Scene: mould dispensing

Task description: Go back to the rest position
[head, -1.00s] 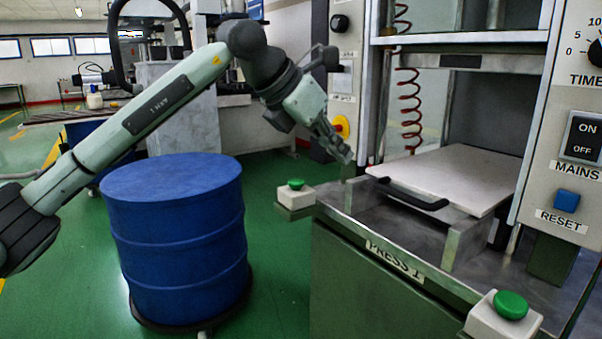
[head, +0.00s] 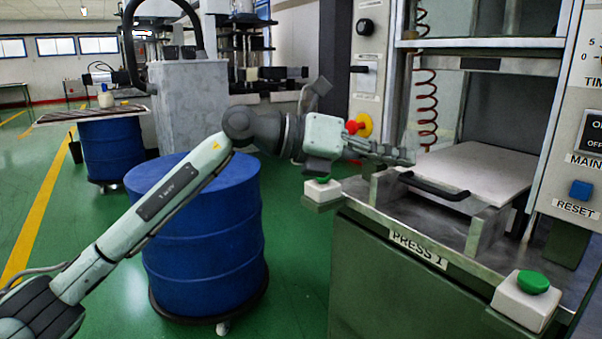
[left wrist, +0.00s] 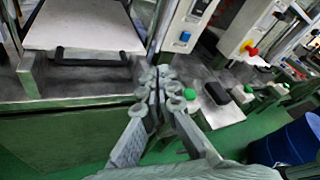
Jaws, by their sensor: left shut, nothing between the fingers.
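My left arm comes in from the lower left in the head view, and its gripper (head: 408,157) is shut and empty. It points to the right, level, close to the front left of the press marked PRESS 1 (head: 420,248). It looks near the black handle (head: 434,187) of the pale plate (head: 480,168); I cannot tell the exact gap. In the left wrist view the closed fingers (left wrist: 160,95) are in the middle, with the plate (left wrist: 85,25) and its handle (left wrist: 92,56) at the upper left. My right gripper is not in view.
A blue drum (head: 205,240) on a wheeled base stands behind my left arm. Another drum (head: 118,150) is farther back. Green floor is open at left.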

